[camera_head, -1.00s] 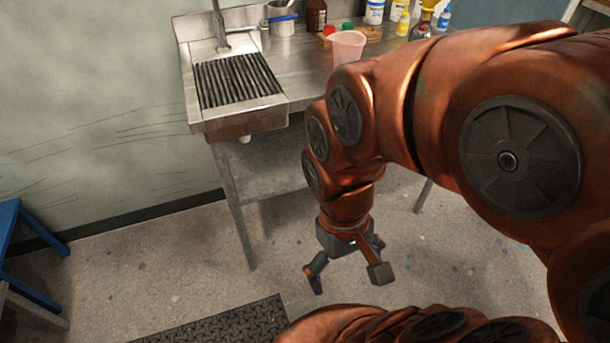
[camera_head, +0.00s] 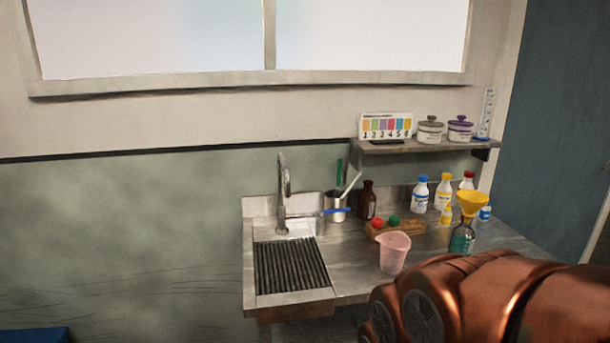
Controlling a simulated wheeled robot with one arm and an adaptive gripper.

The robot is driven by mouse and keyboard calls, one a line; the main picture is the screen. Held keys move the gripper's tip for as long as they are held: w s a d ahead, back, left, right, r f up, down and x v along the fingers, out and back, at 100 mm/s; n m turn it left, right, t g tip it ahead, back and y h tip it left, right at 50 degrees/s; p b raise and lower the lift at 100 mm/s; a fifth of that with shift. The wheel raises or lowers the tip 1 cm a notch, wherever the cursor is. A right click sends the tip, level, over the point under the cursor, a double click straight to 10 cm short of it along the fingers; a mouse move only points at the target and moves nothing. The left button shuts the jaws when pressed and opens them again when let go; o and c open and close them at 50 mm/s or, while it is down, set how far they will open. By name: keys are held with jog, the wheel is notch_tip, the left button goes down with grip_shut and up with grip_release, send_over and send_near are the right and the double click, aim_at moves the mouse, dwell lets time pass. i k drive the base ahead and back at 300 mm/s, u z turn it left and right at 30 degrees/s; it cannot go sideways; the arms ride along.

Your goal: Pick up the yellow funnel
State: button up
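The yellow funnel (camera_head: 472,201) sits upright in the neck of a bottle with dark green contents (camera_head: 462,238), on the right part of the metal counter. My copper-coloured arm crosses the lower right, in front of the counter's edge and below the funnel. My gripper is outside the head view now, so its fingers are hidden.
A pink beaker (camera_head: 394,252) stands left of the funnel's bottle. Several capped bottles, a brown bottle (camera_head: 367,200) and a wooden block (camera_head: 397,228) with red and green tops stand behind. A sink (camera_head: 292,280) is at left. A wall shelf (camera_head: 425,146) hangs above.

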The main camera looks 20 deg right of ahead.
aim_at(470, 209)
jog(key=z, duration=1.25)
